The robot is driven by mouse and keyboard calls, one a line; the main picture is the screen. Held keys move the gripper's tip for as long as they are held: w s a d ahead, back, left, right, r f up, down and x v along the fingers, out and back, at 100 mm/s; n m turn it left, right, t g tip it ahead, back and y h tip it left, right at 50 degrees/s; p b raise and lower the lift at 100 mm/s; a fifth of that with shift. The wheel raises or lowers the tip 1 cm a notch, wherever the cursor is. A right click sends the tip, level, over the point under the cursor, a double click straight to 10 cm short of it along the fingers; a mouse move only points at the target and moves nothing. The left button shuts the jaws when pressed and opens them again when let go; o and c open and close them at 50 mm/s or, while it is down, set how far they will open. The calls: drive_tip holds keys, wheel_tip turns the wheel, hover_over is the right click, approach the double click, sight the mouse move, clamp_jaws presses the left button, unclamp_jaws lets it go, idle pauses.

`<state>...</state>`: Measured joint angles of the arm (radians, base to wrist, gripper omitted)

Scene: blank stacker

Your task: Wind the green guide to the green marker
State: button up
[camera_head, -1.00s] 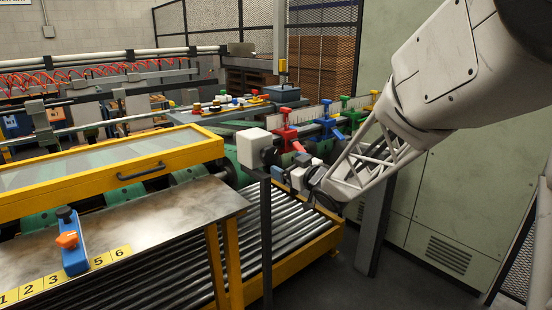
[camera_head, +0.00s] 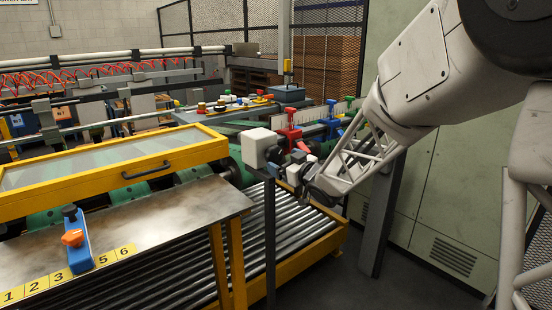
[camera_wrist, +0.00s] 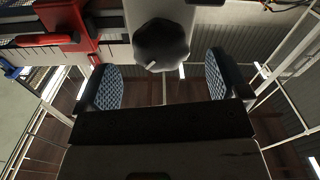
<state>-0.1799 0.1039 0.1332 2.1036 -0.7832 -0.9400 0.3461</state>
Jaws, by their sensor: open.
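The green guide (camera_head: 349,104) is at the far end of a row on the rail, beyond the blue guide (camera_head: 332,112) and the red guide (camera_head: 289,128). I cannot make out the green marker. A white box (camera_head: 258,147) with a dark knob (camera_head: 275,156) stands at the near end of the rail. My gripper (camera_head: 297,165) is beside that knob. In the wrist view, my gripper (camera_wrist: 164,82) is open, with padded fingers apart. A dark, lobed knob (camera_wrist: 162,44) with a white mark lies above the gap between them, not gripped.
The red guide fills the upper left of the wrist view (camera_wrist: 75,28), beside a white scale strip (camera_wrist: 118,52). A roller conveyor (camera_head: 230,240) with a yellow frame lies below. A metal table (camera_head: 160,222) with a numbered strip and blue lever is front left. A green cabinet (camera_head: 450,190) stands right.

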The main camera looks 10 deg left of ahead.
sight(278, 157)
drive_tip(key=shift+x, duration=2.25)
drive_tip(key=shift+c, duration=0.2)
drive_tip(key=c, duration=0.9)
drive_tip(key=shift+n, duration=0.4)
drive_tip(key=n, duration=1)
drive_tip(key=shift+d+r+n, duration=0.1)
drive_tip(key=shift+n, duration=1.6)
